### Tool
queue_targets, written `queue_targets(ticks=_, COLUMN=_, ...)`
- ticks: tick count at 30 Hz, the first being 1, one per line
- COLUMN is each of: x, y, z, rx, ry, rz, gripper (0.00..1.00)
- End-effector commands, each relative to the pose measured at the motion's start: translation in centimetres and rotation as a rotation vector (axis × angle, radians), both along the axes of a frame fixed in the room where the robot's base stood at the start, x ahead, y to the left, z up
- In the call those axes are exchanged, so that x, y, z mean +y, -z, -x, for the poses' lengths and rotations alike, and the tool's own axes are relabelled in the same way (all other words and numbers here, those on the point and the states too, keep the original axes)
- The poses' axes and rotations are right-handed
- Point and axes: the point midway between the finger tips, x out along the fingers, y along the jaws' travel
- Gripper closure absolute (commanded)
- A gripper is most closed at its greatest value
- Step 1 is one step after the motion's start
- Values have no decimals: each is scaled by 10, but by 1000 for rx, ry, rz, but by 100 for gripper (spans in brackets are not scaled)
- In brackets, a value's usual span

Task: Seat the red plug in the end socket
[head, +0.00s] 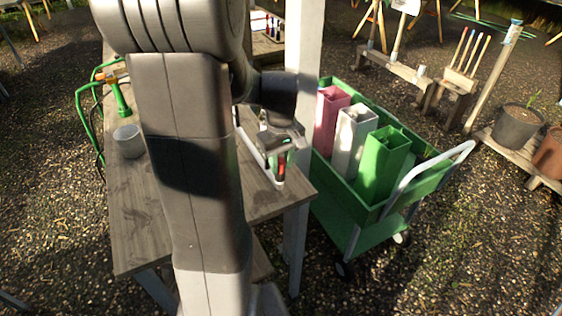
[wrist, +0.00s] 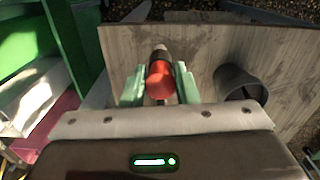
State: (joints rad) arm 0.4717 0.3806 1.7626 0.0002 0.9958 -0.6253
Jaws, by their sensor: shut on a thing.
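The red plug (head: 281,168) is between the fingertips of my gripper (head: 279,155), above the right edge of the wooden table. In the wrist view the red plug (wrist: 160,80) sits between the two pale green fingers of my gripper (wrist: 160,88), which is shut on it. A pale tip (wrist: 160,48) shows just beyond the plug; I cannot tell whether it belongs to the plug or a socket. In the head view a long white piece (head: 249,146) lies on the table, its near end just under the plug. I cannot tell whether they touch. My arm hides part of the table.
A grey cup (head: 128,141) stands on the wooden table (head: 133,212), left of my arm; it also shows in the wrist view (wrist: 237,84). A green hose (head: 83,118) lies behind it. A white post (head: 303,60) and a green cart (head: 345,192) with pink, white and green square tubes stand right.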

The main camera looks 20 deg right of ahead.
Motion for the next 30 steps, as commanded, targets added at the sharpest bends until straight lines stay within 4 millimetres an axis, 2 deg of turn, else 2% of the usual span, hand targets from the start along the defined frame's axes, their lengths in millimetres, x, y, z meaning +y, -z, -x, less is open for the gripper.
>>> queue_targets(ticks=7, x=1, y=2, z=1, rx=5, ry=1, rz=-3, gripper=97)
queue_targets(ticks=8, x=1, y=2, z=1, rx=5, ry=1, rz=-3, gripper=71)
queue_targets(ticks=10, x=1, y=2, z=1, rx=5, ry=1, rz=-3, gripper=57)
queue_targets(ticks=12, x=1, y=2, z=1, rx=3, ry=1, rz=-3, gripper=47)
queue_targets(ticks=23, x=0, y=-4, z=0, rx=1, ry=0, rz=-1, gripper=47)
queue_targets(ticks=26, x=0, y=-18, z=0, rx=-2, ry=0, rz=1, gripper=47)
queue_targets(ticks=30, x=0, y=-48, z=-1, rx=-4, ry=0, rz=1, gripper=47)
